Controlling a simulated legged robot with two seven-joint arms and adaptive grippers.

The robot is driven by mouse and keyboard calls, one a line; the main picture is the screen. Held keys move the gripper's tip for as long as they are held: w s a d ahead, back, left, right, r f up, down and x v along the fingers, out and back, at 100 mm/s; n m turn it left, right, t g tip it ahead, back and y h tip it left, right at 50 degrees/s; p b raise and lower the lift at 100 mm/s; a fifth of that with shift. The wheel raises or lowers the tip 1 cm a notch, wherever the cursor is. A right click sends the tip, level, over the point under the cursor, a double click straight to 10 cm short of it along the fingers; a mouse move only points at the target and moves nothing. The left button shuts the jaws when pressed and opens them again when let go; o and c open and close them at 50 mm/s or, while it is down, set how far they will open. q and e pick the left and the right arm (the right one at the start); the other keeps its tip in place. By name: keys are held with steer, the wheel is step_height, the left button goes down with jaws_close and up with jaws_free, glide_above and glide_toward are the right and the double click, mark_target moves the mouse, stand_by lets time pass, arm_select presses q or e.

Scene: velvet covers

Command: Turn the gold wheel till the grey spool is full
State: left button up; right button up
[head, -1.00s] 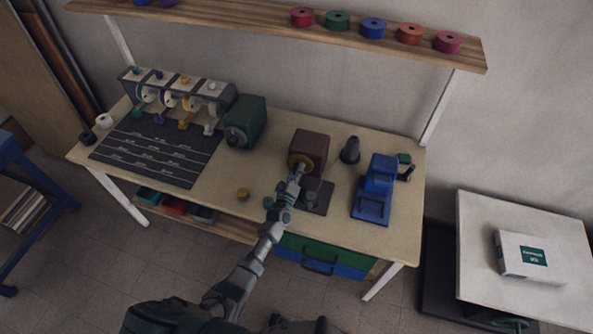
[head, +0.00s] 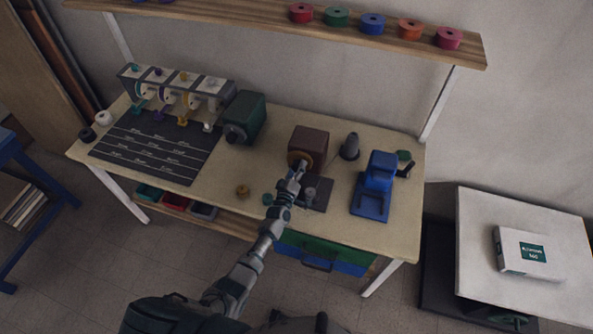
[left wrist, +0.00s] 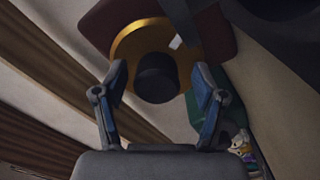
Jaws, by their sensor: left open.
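The gold wheel (head: 296,160) is on the front of a brown box-shaped machine (head: 312,142) on the bench. In the left wrist view the gold wheel (left wrist: 128,42) has a dark round knob (left wrist: 157,80) standing out from it. My left gripper (head: 301,168) is at the wheel; its open fingers show in the left wrist view (left wrist: 160,88), one on each side of the knob, with gaps. A small grey spool-like piece (head: 310,194) stands on the dark base below; I cannot tell how full it is. My right gripper is not in view.
A dark grey cone (head: 350,147) and a blue machine (head: 376,186) stand to the right. A green machine (head: 245,117) and a rack of coloured threads (head: 178,90) stand to the left. A small brass piece (head: 243,191) lies near the front edge.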

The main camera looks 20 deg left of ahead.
arm_select(q)
steer(key=s, duration=1.2)
steer(key=shift+a, duration=0.2)
